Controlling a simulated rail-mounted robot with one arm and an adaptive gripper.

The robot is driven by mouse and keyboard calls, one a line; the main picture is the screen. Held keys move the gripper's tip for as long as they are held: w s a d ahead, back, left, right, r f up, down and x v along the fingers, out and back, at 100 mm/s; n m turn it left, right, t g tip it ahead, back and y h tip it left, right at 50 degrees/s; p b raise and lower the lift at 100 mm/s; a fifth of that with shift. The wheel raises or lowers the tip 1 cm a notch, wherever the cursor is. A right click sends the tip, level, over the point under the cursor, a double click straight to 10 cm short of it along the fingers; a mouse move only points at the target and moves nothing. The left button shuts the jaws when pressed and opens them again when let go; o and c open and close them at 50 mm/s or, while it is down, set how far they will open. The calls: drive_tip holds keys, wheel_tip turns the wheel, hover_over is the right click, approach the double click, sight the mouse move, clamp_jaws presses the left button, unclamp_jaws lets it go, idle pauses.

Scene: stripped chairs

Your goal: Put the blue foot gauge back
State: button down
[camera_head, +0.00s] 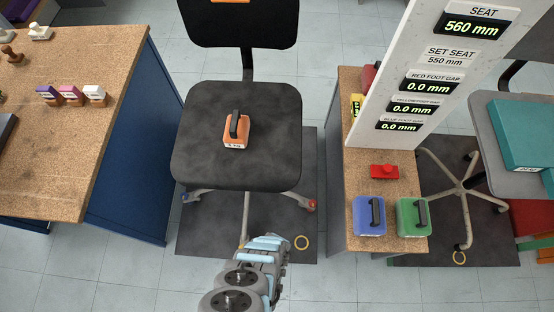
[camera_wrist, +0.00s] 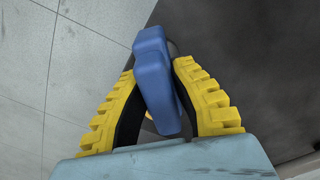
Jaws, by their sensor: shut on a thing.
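My gripper (camera_wrist: 156,72), with yellow ribbed fingers, is shut on a blue foot gauge (camera_wrist: 156,85) in the wrist view. The gauge is a blue piece with a wider end beyond the fingertips. In the head view my gripper (camera_head: 284,240) is low over the front of the mat, below the black chair (camera_head: 240,165); I cannot make out the gauge there. The chair's red foot (camera_head: 311,205) shows at right. The display panel (camera_head: 412,75) reads 560 mm seat, 550 mm set seat and 0.0 mm for the red, yellow and blue foot gaps.
An orange weight (camera_head: 236,131) sits on the seat. The left table (camera_head: 45,150) holds several small handled pieces.

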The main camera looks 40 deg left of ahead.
drive_tip(key=shift+w+a+f+b, duration=0.1)
drive_tip(key=shift+f+b, duration=1.25)
drive_tip(key=shift+f, duration=0.3)
drive_tip(key=shift+f, duration=0.2)
drive_tip(key=c, duration=1)
unclamp_jaws()
drive_tip(key=shift+r, duration=0.1)
drive_tip(key=shift+c, duration=0.2)
wheel_tip(320, 180, up, 12)
drive_tip(key=p, duration=1)
drive_tip(key=shift+r, duration=0.15)
